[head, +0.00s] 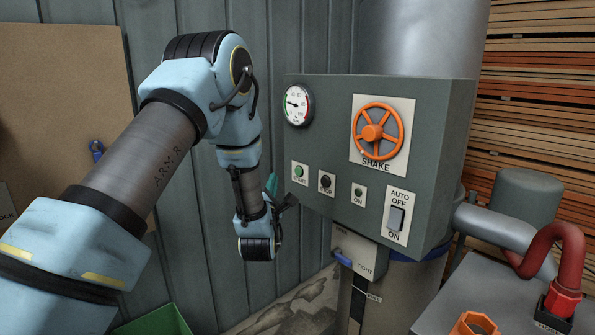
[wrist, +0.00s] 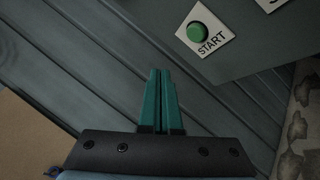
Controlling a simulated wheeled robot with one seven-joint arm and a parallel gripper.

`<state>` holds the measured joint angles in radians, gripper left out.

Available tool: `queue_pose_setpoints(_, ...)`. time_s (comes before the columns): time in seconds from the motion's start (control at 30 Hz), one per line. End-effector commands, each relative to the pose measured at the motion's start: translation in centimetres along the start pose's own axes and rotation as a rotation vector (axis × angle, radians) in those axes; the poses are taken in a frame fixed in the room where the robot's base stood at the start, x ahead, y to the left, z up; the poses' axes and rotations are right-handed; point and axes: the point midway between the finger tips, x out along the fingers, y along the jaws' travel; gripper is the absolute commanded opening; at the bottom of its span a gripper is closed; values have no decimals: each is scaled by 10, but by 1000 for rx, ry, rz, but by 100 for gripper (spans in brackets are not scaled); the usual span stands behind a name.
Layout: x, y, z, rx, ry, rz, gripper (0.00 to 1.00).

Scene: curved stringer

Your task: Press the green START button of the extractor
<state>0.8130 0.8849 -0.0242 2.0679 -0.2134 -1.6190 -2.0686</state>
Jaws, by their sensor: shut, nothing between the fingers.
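The green START button (head: 299,171) sits on a white plate at the left side of the extractor's grey control panel (head: 340,120). In the wrist view the button (wrist: 195,32) is at the upper right, unobstructed, with START printed beside it. My gripper (head: 285,192) is just left of and below the button in the head view, partly hidden behind my own wrist. In the wrist view its two teal fingers (wrist: 160,72) are shut together and empty. Their tips point at the wall left of the panel's edge, apart from the button.
Right of START are a black button (head: 326,181), an ON lamp (head: 358,191) and an AUTO/OFF/ON switch (head: 396,219). Above are a gauge (head: 298,105) and an orange SHAKE handwheel (head: 373,132). A blue-grey latch box (head: 359,254) hangs below the panel. The corrugated wall (head: 195,220) is behind my arm.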

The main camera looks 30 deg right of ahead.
Motion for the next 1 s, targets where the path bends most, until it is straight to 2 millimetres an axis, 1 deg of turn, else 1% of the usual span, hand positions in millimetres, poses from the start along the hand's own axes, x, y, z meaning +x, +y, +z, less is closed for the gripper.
queue_pose_setpoints(0.03,6,-2,6,-1,-2,0,0)
queue_pose_setpoints(0.2,22,-14,18,-1,-2,1,0)
queue_pose_setpoints(0.3,30,-24,20,-2,-1,3,0)
queue_pose_setpoints(0.43,37,-29,26,-1,-1,2,0)
queue_pose_setpoints(0.6,42,-31,30,0,0,0,0)
queue_pose_setpoints(1.0,43,-31,31,0,0,0,0)
